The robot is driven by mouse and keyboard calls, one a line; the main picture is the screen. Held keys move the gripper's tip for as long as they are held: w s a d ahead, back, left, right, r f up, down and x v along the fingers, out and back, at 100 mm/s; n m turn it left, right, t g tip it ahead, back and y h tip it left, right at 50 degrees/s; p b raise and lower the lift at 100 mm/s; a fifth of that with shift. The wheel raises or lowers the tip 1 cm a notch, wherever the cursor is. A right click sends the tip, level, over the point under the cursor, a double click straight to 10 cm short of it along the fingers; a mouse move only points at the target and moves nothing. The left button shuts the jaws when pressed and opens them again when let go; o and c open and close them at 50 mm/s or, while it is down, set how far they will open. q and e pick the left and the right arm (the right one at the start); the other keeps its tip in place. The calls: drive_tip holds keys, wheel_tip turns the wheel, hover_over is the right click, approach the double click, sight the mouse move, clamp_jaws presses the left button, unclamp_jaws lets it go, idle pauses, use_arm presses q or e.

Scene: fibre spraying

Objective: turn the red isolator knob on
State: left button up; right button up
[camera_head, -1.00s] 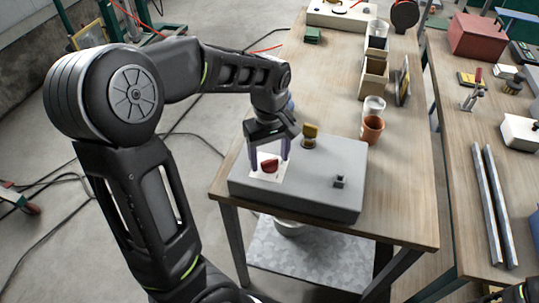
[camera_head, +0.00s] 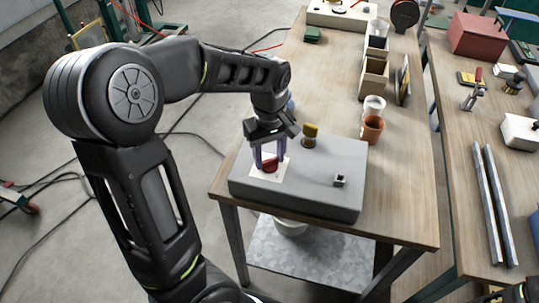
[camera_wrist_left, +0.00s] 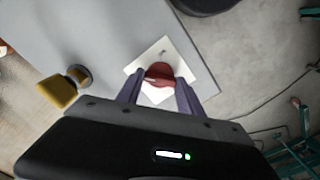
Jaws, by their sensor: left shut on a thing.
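The red isolator knob (camera_head: 270,165) sits on a white square plate (camera_head: 257,173) on top of a grey box (camera_head: 310,195). My left gripper (camera_head: 270,163) reaches down from above with a finger on each side of the knob and is shut on it. In the left wrist view the knob (camera_wrist_left: 160,74) shows between the two purple-grey fingertips (camera_wrist_left: 158,82), over the white plate (camera_wrist_left: 148,60). Part of the knob is hidden by the fingers. Of my right arm, only a small dark piece shows at the bottom right corner of the head view; its gripper is not visible.
A yellow knob (camera_head: 310,131) and a small dark switch (camera_head: 340,180) stand on the same box. Behind it on the wooden table (camera_head: 315,80) are a terracotta pot (camera_head: 372,129), a white cup (camera_head: 374,105) and wooden bins (camera_head: 373,78). A second bench (camera_head: 455,165) stands at right.

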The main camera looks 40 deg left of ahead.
use_arm(q)
drive_tip(key=shift+m, duration=0.3)
drive_tip(key=m, duration=0.3)
drive_tip(key=shift+b, duration=0.35)
drive_tip(key=m, duration=0.4)
drive_tip(key=shift+m+b, duration=0.35)
drive_tip(key=shift+m, duration=0.05)
drive_tip(key=m, duration=0.3)
drive_tip(key=shift+m, duration=0.3)
drive_tip(key=shift+w+m+b, duration=0.1)
drive_tip(key=shift+m+b, duration=0.2)
drive_tip(key=shift+m, duration=1.7)
drive_tip(key=o, duration=1.4)
